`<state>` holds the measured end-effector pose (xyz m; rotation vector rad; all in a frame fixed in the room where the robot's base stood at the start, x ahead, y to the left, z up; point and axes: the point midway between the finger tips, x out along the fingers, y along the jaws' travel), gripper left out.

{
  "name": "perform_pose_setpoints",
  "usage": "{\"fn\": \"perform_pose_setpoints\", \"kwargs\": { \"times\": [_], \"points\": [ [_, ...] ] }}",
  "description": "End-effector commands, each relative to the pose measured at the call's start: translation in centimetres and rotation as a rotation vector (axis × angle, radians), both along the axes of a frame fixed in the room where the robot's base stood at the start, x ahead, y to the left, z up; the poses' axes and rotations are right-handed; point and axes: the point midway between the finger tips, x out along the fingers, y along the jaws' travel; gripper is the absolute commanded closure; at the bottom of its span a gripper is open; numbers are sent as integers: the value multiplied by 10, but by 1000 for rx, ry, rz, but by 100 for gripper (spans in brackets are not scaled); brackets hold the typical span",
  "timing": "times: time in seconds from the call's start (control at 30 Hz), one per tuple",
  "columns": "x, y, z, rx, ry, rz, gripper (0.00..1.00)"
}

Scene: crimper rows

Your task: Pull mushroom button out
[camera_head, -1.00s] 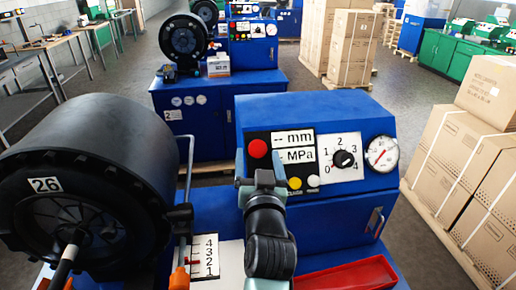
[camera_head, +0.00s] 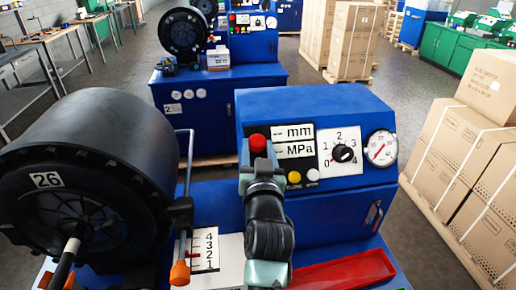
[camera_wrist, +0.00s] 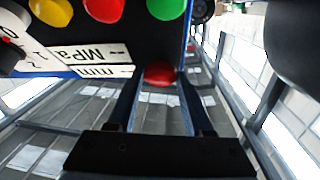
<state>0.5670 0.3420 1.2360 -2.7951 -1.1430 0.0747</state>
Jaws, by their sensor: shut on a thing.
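The red mushroom button (camera_head: 258,143) is at the upper left of the black control panel on the blue machine, left of the mm and MPa displays. My gripper (camera_head: 258,156) is at the button, with its fingers reaching up to it from the front. In the wrist view the red button (camera_wrist: 160,73) sits between my two fingertips (camera_wrist: 159,82), which are shut on it. My gripper hides the panel just below the button in the head view, so how far the button stands out is hard to tell.
A yellow button (camera_head: 294,176), a dial (camera_head: 342,153) and a pressure gauge (camera_head: 381,149) share the panel. A large black drum (camera_head: 85,150) and a bent metal rod (camera_head: 191,160) stand to the left. A red tray (camera_head: 345,270) lies at front right.

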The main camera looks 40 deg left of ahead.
Motion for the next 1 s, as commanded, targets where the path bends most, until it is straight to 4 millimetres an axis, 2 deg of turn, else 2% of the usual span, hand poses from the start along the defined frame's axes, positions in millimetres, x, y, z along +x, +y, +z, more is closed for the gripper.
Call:
{"fn": "perform_pose_setpoints", "kwargs": {
  "times": [0.67, 0.7, 0.87, 1.0],
  "points": [
    [-3, -4, 7, 1, 1, 0, 100],
    [-3, -4, 7, 1, 1, 0, 48],
    [-3, -4, 7, 1, 1, -1, 19],
    [-3, -4, 7, 1, 1, 0, 18]
  ]
}}
